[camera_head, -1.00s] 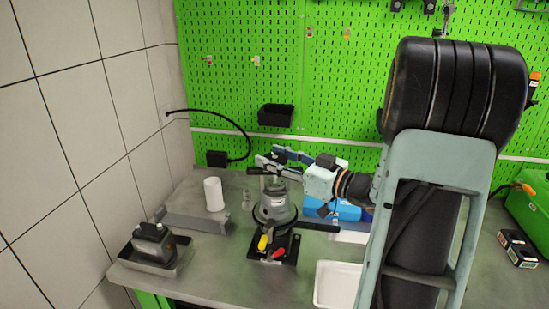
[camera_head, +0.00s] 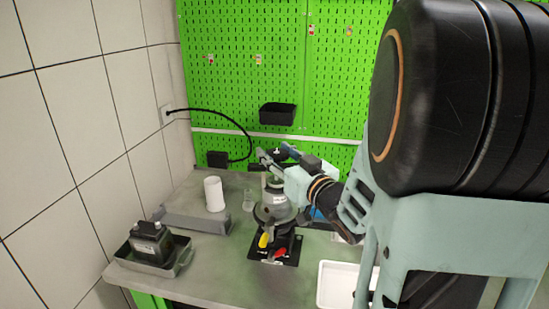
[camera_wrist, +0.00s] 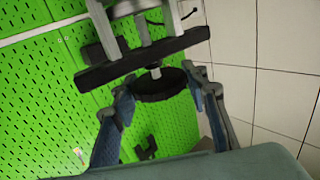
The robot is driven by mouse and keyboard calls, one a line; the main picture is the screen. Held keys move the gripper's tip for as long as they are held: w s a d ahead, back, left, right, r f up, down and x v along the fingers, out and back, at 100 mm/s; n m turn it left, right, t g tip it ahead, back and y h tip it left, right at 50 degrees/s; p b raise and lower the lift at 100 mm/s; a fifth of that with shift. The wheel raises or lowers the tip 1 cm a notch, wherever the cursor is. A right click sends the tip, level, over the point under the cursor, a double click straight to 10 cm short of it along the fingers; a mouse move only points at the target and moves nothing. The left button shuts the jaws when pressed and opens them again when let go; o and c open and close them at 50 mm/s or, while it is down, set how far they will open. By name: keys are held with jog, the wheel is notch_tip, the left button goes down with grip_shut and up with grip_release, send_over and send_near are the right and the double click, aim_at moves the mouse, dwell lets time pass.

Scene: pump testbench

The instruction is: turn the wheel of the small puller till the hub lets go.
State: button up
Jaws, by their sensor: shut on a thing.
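The small puller's dark round wheel (camera_wrist: 160,86) sits between my two fingers in the wrist view, with the puller's black crossbar (camera_wrist: 143,57) and grey legs (camera_wrist: 143,25) beyond it. My gripper (camera_wrist: 162,90) is shut on the wheel, one blue-grey finger on each side of it. In the head view my gripper (camera_head: 274,160) is at the top of the grey pump (camera_head: 273,207) on the bench. There the fingers and wrist largely hide the wheel and puller. I cannot make out the hub.
A dark tray (camera_head: 185,262) holds a black block (camera_head: 151,241) at the front left. A white tray (camera_head: 327,285) is at the right. The pegboard (camera_head: 235,65) stands behind; my arm blocks the right side.

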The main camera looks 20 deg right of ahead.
jog(key=shift+r, duration=0.15)
jog(key=o, duration=1.2)
jog(key=shift+y+p, duration=0.3)
jog(key=shift+y, duration=0.1)
